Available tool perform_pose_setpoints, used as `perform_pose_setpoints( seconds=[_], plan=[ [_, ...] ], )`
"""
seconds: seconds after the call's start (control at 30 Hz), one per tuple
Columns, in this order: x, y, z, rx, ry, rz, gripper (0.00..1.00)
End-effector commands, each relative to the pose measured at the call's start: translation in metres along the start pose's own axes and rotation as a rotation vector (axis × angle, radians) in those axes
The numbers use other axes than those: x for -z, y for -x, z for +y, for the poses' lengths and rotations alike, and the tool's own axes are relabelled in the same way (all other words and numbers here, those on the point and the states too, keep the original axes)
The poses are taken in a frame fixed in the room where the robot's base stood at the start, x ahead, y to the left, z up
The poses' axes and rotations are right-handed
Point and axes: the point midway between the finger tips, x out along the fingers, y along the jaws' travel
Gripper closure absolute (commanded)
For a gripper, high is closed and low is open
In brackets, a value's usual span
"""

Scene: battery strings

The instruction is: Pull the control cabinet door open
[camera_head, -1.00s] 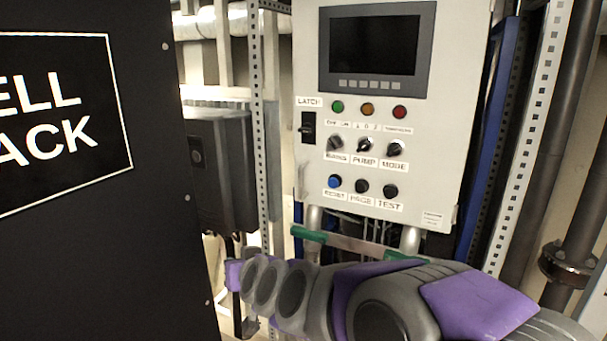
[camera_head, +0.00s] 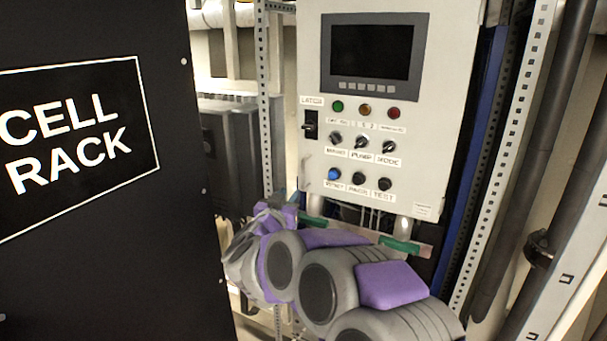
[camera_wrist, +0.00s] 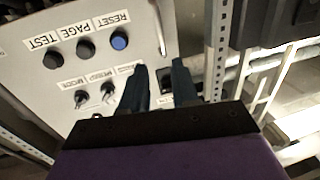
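The control cabinet (camera_head: 440,110) is a pale grey box with a dark screen (camera_head: 371,52), lamps, knobs and buttons on its door. The door looks shut. The black latch switch (camera_head: 310,125) sits at the door's left under a LATCH label. A thin pale handle (camera_head: 303,167) is faintly visible below it at the left edge. My gripper is low at the left of the cabinet in the head view, its fingers hard to make out. In the upside-down wrist view my gripper (camera_wrist: 158,75) has two dark fingers apart, over the door's knob and latch side, with nothing seen held.
A black CELL RACK panel (camera_head: 90,130) stands close on the left. A perforated upright (camera_head: 265,100) is beside the cabinet. Another upright (camera_head: 500,160) and dark pipes (camera_head: 545,170) stand on the right.

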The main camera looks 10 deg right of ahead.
Motion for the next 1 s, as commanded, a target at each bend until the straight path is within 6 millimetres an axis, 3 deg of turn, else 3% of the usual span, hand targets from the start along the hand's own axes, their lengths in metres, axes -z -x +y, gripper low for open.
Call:
perform_pose_setpoints(
  seconds=[0.5, 0.7, 1.0],
  plan=[
    [0.0, -0.092, 0.002, 0.001, -0.003, -0.002, 0.7],
    [0.001, -0.119, 0.001, 0.001, -0.002, 0.0, 0.7],
    [0.002, -0.14, 0.001, 0.001, -0.003, 0.001, 0.7]
  ],
)
